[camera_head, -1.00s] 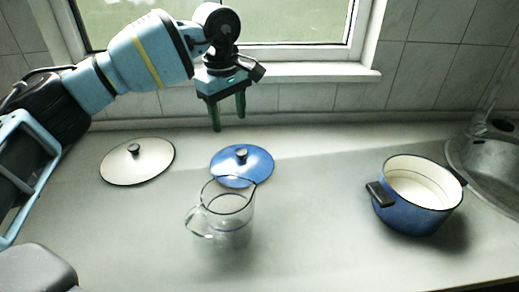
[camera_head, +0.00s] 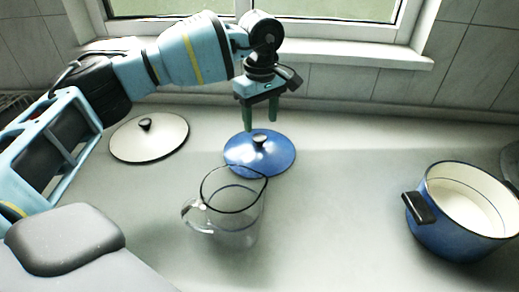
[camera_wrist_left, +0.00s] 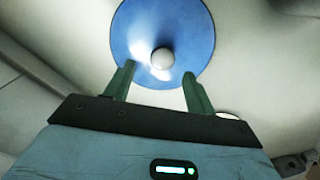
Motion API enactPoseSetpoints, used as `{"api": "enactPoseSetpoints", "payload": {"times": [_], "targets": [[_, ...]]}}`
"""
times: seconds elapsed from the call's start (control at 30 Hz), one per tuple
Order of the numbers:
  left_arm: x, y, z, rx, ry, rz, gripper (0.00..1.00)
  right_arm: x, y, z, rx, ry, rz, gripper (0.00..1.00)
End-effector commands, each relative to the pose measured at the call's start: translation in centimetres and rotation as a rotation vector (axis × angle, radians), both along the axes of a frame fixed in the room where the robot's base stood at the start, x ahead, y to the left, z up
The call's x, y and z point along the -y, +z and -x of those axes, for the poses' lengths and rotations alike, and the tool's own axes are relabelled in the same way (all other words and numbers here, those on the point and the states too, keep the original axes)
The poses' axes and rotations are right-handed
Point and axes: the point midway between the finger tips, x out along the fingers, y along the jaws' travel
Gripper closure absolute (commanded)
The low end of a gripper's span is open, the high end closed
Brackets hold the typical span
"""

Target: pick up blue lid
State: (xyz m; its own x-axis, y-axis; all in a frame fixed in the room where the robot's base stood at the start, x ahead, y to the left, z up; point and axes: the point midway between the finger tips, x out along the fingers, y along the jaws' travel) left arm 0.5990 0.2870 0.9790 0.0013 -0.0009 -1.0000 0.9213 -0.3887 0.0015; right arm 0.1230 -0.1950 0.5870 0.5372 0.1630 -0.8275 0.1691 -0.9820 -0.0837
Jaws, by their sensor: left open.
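The blue lid (camera_head: 275,158) lies flat on the counter with its dark knob upward, behind the glass jug. My left gripper (camera_head: 261,125) is open and empty, pointing down just above the back of the lid, near the knob. In the left wrist view the blue lid (camera_wrist_left: 190,25) lies ahead of the gripper (camera_wrist_left: 154,75), and its round knob shows a little beyond and between the two green fingertips. The fingers appear apart from the knob. My right gripper is not in view.
A clear glass jug (camera_head: 236,222) stands close in front of the blue lid. A white lid (camera_head: 165,143) lies to the left. A blue pot (camera_head: 450,238) with a cream inside stands at the right. The window wall is behind. The counter between jug and pot is clear.

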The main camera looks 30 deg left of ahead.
Motion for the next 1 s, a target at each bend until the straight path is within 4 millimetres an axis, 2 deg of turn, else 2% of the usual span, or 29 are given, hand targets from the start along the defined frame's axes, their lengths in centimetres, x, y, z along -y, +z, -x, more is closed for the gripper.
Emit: {"api": "enactPoseSetpoints", "payload": {"times": [0.33,0.67,1.0], "targets": [[-0.2,-4.4,0.4,-0.001,0.001,-0.002,0.45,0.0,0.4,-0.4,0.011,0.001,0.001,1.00],[-0.2,-5.0,0.4,-0.001,0.001,-0.001,0.45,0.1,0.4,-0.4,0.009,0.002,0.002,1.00],[-0.1,-5.0,0.4,-0.001,0.001,0.000,0.89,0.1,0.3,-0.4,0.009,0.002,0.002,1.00]]}}
